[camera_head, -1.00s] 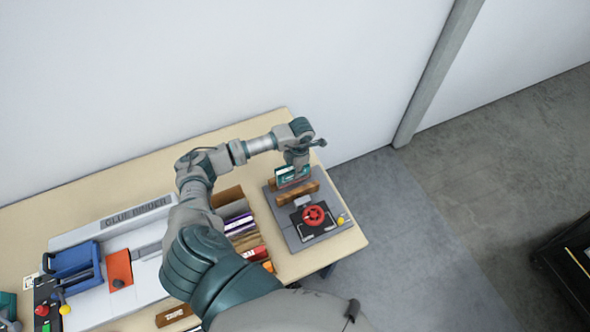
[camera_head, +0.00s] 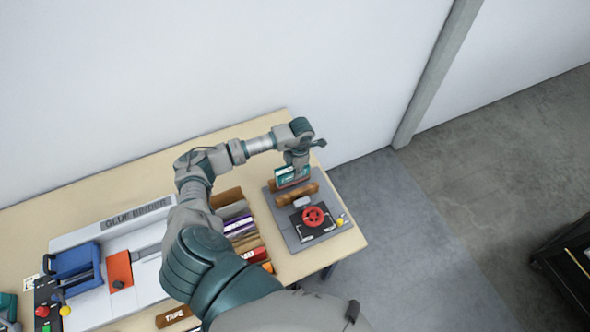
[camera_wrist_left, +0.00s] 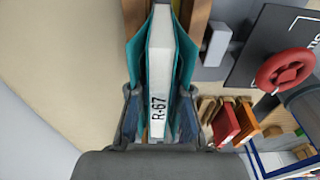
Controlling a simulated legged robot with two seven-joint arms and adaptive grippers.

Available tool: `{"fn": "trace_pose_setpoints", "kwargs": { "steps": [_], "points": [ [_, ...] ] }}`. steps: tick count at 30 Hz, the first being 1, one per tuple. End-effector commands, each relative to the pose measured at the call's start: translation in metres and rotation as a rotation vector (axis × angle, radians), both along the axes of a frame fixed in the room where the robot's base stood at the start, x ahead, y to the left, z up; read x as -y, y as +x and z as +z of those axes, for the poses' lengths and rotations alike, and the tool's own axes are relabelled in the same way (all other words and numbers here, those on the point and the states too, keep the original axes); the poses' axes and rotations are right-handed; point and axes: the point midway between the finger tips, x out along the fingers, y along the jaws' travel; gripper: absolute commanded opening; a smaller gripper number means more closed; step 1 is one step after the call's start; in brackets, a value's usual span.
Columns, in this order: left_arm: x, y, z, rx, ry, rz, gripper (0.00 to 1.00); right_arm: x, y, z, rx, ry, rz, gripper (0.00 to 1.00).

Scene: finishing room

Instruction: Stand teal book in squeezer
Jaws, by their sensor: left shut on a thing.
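The teal book (camera_head: 291,178) is upright at the squeezer's wooden jaws. In the left wrist view the teal book (camera_wrist_left: 162,75) shows its white page edges, marked R-67, between slightly spread teal covers. My left gripper (camera_head: 296,166) is shut on it from above; in the left wrist view its fingers (camera_wrist_left: 160,115) press on both covers. The squeezer (camera_head: 281,215) is a grey base with two wooden jaws and a red handwheel (camera_head: 313,216). In the wrist view wood (camera_wrist_left: 198,20) shows on both sides of the book's far end. Whether the book touches the base is hidden.
A box (camera_head: 226,195) of several books stands left of the squeezer, partly behind my arm. The glue binder (camera_head: 140,210) is further left, with a blue clamp (camera_head: 73,262). A wall runs behind the table (camera_head: 150,170).

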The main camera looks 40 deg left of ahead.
Motion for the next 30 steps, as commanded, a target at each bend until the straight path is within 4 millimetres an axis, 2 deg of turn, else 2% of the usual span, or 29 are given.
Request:
{"fn": "trace_pose_setpoints", "kwargs": {
  "steps": [4,5,6,16,25,30],
  "points": [
    [0.000,0.000,0.001,0.000,0.000,0.000,0.00,-0.002,0.000,0.000,0.001,0.002,-0.001,0.00],
    [0.000,0.000,0.001,0.001,0.000,0.000,0.23,-0.002,0.000,0.000,0.001,0.002,-0.002,0.00],
    [0.000,0.000,0.001,0.001,0.000,0.000,0.28,-0.003,0.000,0.000,0.000,0.003,-0.002,0.00],
    [-0.001,0.000,0.003,0.000,-0.001,0.001,0.28,-0.004,0.000,0.002,0.000,0.004,-0.003,0.00],
    [0.000,0.003,0.030,0.002,-0.001,0.001,0.28,-0.004,0.001,0.019,0.001,0.004,-0.002,0.00],
    [0.001,0.004,0.043,0.001,0.000,0.001,0.28,-0.004,0.001,0.021,0.001,0.004,-0.002,0.00]
  ]
}}
